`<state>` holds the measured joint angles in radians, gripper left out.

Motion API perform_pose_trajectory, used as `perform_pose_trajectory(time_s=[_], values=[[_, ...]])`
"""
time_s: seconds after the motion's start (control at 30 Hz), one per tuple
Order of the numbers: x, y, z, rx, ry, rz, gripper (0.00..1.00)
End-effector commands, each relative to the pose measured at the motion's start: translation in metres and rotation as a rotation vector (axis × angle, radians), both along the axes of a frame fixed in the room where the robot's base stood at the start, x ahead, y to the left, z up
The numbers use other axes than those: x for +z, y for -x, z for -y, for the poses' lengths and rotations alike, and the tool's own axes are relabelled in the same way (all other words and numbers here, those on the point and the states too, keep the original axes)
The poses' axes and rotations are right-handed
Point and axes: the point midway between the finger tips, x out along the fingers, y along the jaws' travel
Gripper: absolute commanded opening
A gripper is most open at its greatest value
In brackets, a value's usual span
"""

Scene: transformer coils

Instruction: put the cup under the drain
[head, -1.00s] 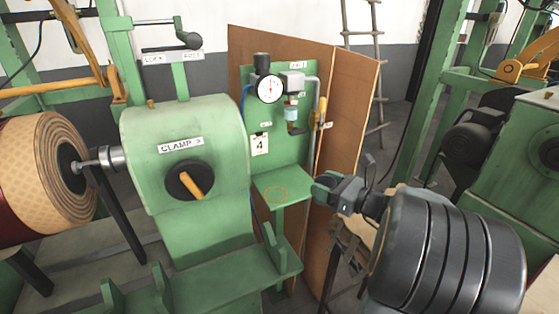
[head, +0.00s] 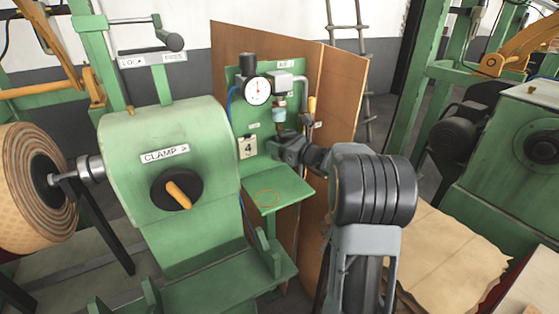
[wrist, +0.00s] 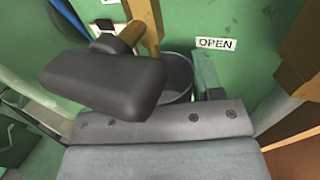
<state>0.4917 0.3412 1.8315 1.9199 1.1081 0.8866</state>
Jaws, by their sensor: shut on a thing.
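In the wrist view the dark grey round cup (wrist: 178,72) shows its open rim upward, partly covered by a black lever handle (wrist: 105,80). My gripper (wrist: 178,90) is shut on the cup; a green finger shows on its right side. The brass drain stem (wrist: 145,20) comes down at the cup's left edge, near the lever. Whether it is over the opening is hard to tell. In the head view my gripper (head: 288,147) is in front of the green panel (head: 241,118), just below the filter bowl (head: 279,115). The cup is hardly visible there.
A green shelf (head: 292,185) with an orange ring mark lies below my gripper. A pressure gauge (head: 258,91) is above it. An OPEN label (wrist: 216,44) is right of the cup. The clamp housing (head: 165,130) stands left, a brown board (head: 345,85) behind.

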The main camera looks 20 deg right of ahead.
Motion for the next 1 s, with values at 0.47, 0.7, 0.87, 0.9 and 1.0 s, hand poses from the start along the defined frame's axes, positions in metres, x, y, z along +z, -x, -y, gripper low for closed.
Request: perform_pose_trajectory(time_s=[0.47, 0.7, 0.87, 0.9, 1.0], values=[[-0.049, 0.001, 0.001, -0.001, -0.003, -0.004, 0.37], [-0.069, -0.003, 0.000, -0.001, 0.000, 0.000, 0.37], [-0.070, -0.003, 0.000, -0.001, 0.000, 0.001, 0.37], [-0.070, -0.003, 0.000, -0.001, 0.000, 0.001, 0.37], [-0.071, -0.003, 0.000, -0.001, 0.001, 0.000, 0.37]])
